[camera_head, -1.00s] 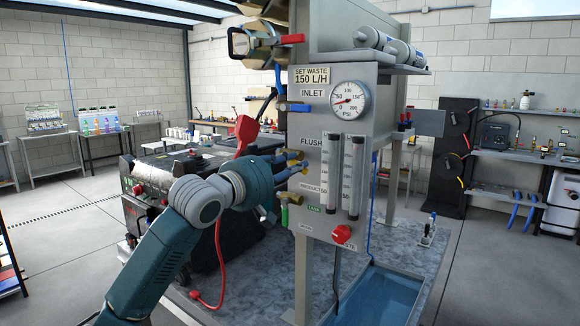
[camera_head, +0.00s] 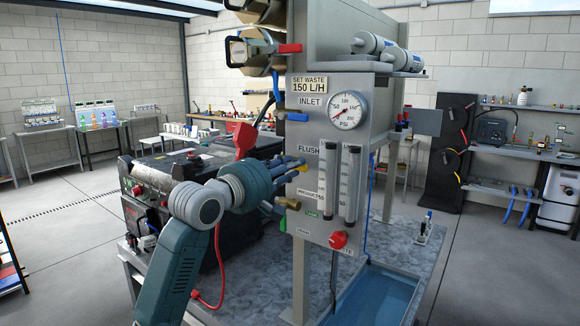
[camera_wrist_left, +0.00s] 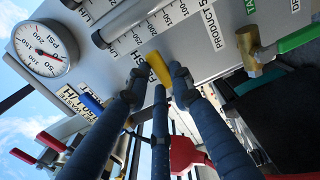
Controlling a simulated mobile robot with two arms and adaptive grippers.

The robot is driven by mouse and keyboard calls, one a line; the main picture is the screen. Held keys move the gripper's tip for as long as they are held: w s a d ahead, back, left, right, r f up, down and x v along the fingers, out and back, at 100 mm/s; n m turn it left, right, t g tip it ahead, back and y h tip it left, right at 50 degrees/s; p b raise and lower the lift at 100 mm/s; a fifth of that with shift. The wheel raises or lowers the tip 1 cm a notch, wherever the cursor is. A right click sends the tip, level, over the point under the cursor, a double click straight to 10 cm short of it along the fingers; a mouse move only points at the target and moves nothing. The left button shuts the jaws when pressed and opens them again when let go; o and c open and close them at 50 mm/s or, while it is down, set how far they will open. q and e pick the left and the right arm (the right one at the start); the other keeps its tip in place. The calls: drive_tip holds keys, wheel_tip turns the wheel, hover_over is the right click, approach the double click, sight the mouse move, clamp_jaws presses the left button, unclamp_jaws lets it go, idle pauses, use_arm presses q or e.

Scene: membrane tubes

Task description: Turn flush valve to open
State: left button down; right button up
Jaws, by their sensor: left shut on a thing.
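The flush valve's yellow handle (camera_wrist_left: 158,70) is between the fingertips of my left gripper (camera_wrist_left: 157,77) in the left wrist view. The fingers are closed around it. In the head view, my left gripper (camera_head: 297,170) reaches the panel just below the FLUSH label (camera_head: 309,150), and a yellow piece of the handle (camera_head: 300,181) shows at its tips. The valve body behind the handle is mostly hidden by the fingers. My right gripper is not in view.
A brass valve with a green handle (camera_wrist_left: 297,39) sits close to the fingers. The pressure gauge (camera_head: 347,109), blue inlet handle (camera_head: 297,117), two flow tubes (camera_head: 338,185) and red waste knob (camera_head: 338,240) are on the same panel. A blue basin (camera_head: 378,295) lies below.

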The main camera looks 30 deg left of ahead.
use_arm(q)
drive_tip(key=c, duration=1.5)
unclamp_jaws()
drive_tip(key=s, duration=0.8)
drive_tip(key=s+a, duration=0.1)
drive_tip(key=s, duration=0.3)
